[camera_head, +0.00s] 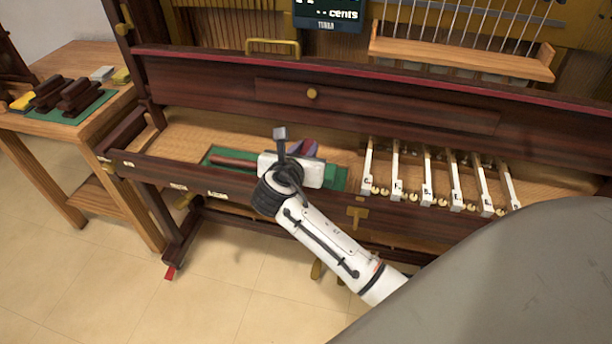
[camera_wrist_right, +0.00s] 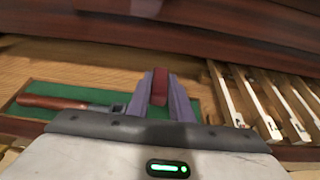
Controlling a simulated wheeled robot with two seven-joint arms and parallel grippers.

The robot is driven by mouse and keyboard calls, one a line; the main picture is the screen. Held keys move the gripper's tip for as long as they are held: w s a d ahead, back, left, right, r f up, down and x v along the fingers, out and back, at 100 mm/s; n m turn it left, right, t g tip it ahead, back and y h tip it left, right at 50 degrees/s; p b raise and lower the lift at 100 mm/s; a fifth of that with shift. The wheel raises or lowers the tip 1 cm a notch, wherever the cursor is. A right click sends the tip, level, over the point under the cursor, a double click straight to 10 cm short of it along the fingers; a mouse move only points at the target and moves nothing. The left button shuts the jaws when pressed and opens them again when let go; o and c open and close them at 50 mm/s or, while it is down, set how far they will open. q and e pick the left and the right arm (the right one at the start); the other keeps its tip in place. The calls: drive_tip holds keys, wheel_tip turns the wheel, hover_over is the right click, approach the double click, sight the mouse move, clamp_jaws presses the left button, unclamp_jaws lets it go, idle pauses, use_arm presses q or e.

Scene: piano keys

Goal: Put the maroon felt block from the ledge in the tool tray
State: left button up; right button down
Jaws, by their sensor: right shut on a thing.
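The maroon felt block (camera_wrist_right: 159,84) is held between the two purple-grey fingers of my right gripper (camera_head: 303,147), which is shut on it. In the head view the wrist mostly hides the block. The green-lined tool tray (camera_head: 338,178) lies in the piano's key bed, and the gripper is over or just behind its right part; the height above it is hard to tell. A tool with a reddish wooden handle (camera_wrist_right: 50,102) lies in the tray, to the left of the fingers. My left gripper is not in view.
White key levers (camera_head: 427,180) stand in a row right of the tray. A dark wooden rail (camera_head: 400,105) with a brass knob crosses behind. At the left, a side table (camera_head: 75,130) carries a green mat with dark blocks. Some bare wood (camera_head: 185,135) shows left of the tray.

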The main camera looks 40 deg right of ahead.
wheel_tip(320, 180, down, 3)
drive_tip(key=shift+r, duration=0.1)
drive_tip(key=shift+f+b, duration=0.45)
drive_tip(key=shift+f, duration=0.15)
drive_tip(key=shift+f+b, duration=0.35)
drive_tip(key=shift+f, duration=1)
drive_tip(key=shift+f, duration=0.2)
drive_tip(key=c, duration=1.6)
unclamp_jaws()
drive_tip(key=shift+r, duration=0.1)
